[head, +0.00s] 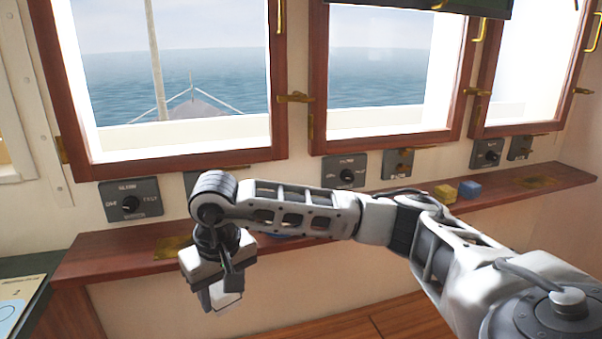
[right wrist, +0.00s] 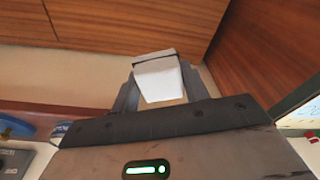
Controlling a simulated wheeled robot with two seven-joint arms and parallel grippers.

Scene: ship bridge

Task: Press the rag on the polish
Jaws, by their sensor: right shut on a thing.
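My right gripper (head: 219,286) hangs pointing down in front of the wooden shelf, left of the middle of the head view. It is shut on a white folded piece, which looks like the rag (head: 228,301). In the right wrist view the rag (right wrist: 158,78) sits between the two dark fingers. A blue thing (head: 274,236) on the shelf is mostly hidden behind my right arm; it may be the polish, but I cannot tell. A blue thing (right wrist: 61,128) also shows at the left of the right wrist view. The rag is apart from it. My left gripper is out of view.
The narrow wooden shelf (head: 110,258) runs under the windows. A yellow block (head: 445,193) and a blue block (head: 469,189) stand on it at right. Brassy patches (head: 172,246) lie on its top. Switch boxes (head: 131,199) line the wall. A chart (head: 17,300) lies at far left.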

